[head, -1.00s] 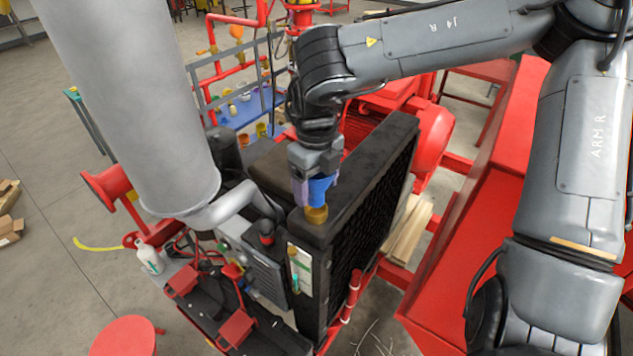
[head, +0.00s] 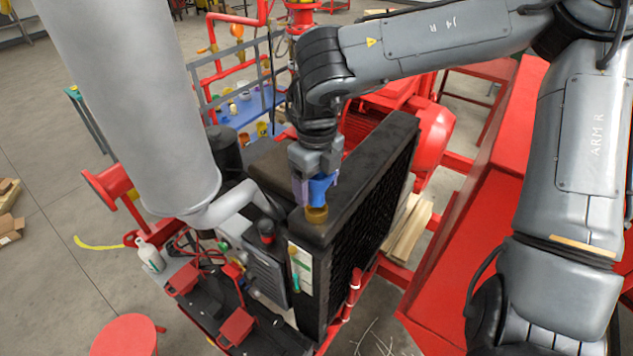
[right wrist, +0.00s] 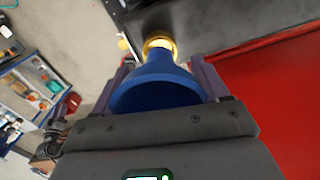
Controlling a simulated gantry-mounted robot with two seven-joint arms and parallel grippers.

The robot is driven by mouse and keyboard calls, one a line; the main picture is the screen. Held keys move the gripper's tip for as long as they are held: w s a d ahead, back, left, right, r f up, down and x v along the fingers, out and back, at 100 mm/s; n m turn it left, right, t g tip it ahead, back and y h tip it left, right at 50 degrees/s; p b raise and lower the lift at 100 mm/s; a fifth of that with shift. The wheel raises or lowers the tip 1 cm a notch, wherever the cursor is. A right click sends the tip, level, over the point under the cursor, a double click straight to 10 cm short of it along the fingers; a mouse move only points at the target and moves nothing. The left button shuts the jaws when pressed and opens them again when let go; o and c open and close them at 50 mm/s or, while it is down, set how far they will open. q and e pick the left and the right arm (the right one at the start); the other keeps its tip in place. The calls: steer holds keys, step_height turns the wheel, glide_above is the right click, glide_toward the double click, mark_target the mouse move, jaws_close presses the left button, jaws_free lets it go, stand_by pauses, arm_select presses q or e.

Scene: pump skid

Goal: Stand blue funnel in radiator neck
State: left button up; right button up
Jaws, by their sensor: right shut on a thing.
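The blue funnel (head: 322,188) is in my right gripper (head: 316,187), just over the radiator neck. The gripper is shut on it. The brass-coloured radiator neck (head: 316,213) stands on top of the black radiator (head: 375,160). In the right wrist view the blue funnel (right wrist: 160,82) sits between the two purple-grey fingers, its narrow end toward the ring of the neck (right wrist: 160,43). The funnel's tip is at or very near the neck's opening; I cannot tell whether it is inside. My left gripper is not in view.
A large grey cylinder (head: 130,90) stands left of the radiator. A blue shelf (head: 245,107) with small items stands behind. A red frame (head: 480,210) is on the right.

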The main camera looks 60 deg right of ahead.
steer(key=shift+f, duration=0.5)
steer(key=shift+f+b, duration=0.7)
steer(key=shift+f+b, duration=0.35)
steer(key=shift+f, duration=0.25)
steer(key=o, duration=1.2)
steer(key=shift+r, duration=0.15)
